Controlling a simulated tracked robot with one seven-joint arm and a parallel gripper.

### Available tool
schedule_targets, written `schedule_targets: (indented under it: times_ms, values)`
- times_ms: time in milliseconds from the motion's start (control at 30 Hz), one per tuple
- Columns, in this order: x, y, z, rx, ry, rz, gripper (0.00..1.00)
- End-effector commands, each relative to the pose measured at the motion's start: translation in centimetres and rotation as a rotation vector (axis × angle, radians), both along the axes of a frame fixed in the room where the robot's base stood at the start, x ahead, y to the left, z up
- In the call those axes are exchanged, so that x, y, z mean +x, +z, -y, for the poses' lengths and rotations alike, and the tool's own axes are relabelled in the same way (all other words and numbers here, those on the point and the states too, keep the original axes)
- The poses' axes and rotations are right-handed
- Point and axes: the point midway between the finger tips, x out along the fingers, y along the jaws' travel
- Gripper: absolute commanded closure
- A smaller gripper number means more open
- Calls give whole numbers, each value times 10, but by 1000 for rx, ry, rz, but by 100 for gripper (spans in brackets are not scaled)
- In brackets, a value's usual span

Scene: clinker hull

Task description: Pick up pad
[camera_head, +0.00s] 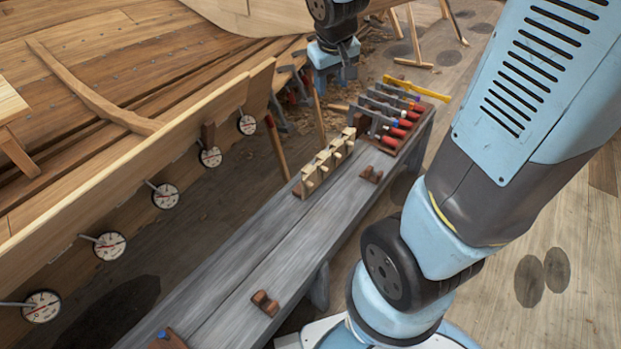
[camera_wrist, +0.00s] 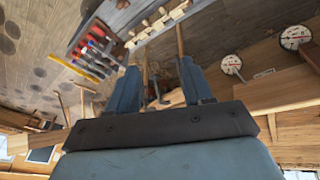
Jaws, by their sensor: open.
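No single thing is clearly the pad; the likeliest pieces are several small pale wooden blocks (camera_head: 328,161) standing in a row in a narrow wooden rack on the grey bench. The row also shows at the top of the wrist view (camera_wrist: 160,20). My gripper (camera_head: 336,78) hangs beyond the row, above the gap between hull and bench, apart from the blocks. Its two blue fingers (camera_wrist: 160,85) stand wide apart with nothing held between them. Small brown notched blocks lie on the bench, one near (camera_head: 265,303) and one farther back (camera_head: 371,174).
The grey bench (camera_head: 245,275) runs diagonally, mostly bare at its near end. A rack of red- and blue-handled clamps (camera_head: 392,118) and a yellow tool (camera_head: 416,88) sit at its far end. The wooden hull (camera_head: 130,175) with round dials (camera_head: 110,245) stands left. Long handles lean between them.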

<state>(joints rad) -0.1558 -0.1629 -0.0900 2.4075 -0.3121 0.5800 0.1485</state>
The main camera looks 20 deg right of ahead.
Motion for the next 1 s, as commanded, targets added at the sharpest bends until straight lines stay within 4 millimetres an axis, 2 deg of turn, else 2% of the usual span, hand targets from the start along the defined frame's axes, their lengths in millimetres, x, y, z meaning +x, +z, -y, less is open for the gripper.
schedule_targets:
  times_ms: [33,200,500,733,1000]
  values:
    - [10,-13,-2,-12,15,-17,49]
    - [39,-55,-7,-53,64,-50,49]
    - [78,-138,-20,-116,170,-116,49]
    - [94,-210,-31,-154,265,-170,49]
    - [97,-290,-42,-182,374,-236,49]
